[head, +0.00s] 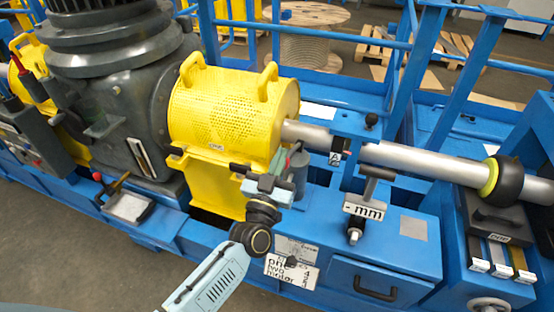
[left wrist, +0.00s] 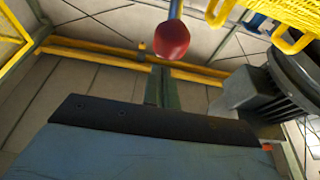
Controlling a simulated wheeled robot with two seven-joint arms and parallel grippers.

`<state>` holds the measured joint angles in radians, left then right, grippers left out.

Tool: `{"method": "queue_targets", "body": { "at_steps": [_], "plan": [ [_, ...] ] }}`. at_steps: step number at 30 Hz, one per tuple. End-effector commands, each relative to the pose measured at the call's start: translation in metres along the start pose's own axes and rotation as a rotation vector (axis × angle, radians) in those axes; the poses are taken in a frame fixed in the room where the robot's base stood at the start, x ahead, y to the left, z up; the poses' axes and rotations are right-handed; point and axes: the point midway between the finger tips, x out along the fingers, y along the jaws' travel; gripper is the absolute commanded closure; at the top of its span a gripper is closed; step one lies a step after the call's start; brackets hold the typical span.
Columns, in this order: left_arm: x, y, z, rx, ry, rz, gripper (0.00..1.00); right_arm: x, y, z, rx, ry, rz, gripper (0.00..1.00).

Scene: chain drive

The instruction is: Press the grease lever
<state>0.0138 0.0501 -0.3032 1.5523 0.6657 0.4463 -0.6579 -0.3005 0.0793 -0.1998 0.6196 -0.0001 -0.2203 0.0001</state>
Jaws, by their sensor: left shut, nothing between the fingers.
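A red ball knob (left wrist: 171,40) on a thin stem shows in the left wrist view, and I take it as the grease lever's end. The lever's base is hidden. My right gripper is not in view.
The yellow perforated guard (head: 228,108) stands close behind the gripper. A steel shaft (head: 405,160) runs right from it. The blue frame (head: 330,240) lies below. Grey floor is free in front.

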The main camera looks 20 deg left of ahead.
Motion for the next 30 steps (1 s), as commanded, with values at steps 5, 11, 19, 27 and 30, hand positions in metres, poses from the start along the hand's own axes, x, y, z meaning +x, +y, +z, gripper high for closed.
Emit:
{"method": "queue_targets", "body": {
  "at_steps": [5,11,19,27,30],
  "plan": [
    [-0.003,-0.001,0.009,0.000,0.000,0.000,1.00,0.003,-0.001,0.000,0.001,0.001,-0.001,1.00],
    [-0.004,-0.001,0.009,-0.001,0.001,-0.001,1.00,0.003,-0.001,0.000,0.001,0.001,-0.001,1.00],
    [-0.007,-0.001,0.015,0.002,0.020,-0.001,1.00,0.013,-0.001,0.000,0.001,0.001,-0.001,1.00],
    [-0.022,0.000,0.033,0.001,0.109,-0.001,1.00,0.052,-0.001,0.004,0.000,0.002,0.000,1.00],
    [-0.027,0.000,0.039,0.001,0.144,-0.001,1.00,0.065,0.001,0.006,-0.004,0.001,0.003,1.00]
  ]
}}
